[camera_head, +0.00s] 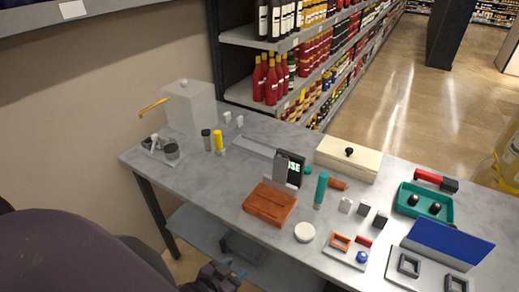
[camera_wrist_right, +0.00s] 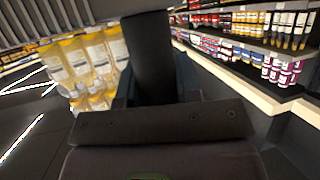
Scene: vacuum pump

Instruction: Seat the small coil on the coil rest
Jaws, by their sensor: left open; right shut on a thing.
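My left gripper (camera_head: 215,276) is at the bottom of the head view, in front of the table's near edge. It is open and nothing shows in it. My right gripper (camera_wrist_right: 155,92) is in the right wrist view, shut on a dark cylindrical thing (camera_wrist_right: 150,50) between its bluish fingers. Whether this is the small coil I cannot tell. The right gripper is not in the head view. I cannot pick out the coil rest for certain. A pale plate with dark square frames (camera_head: 408,265) lies at the table's front right.
Bottle shelves (camera_head: 290,60) stand behind.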

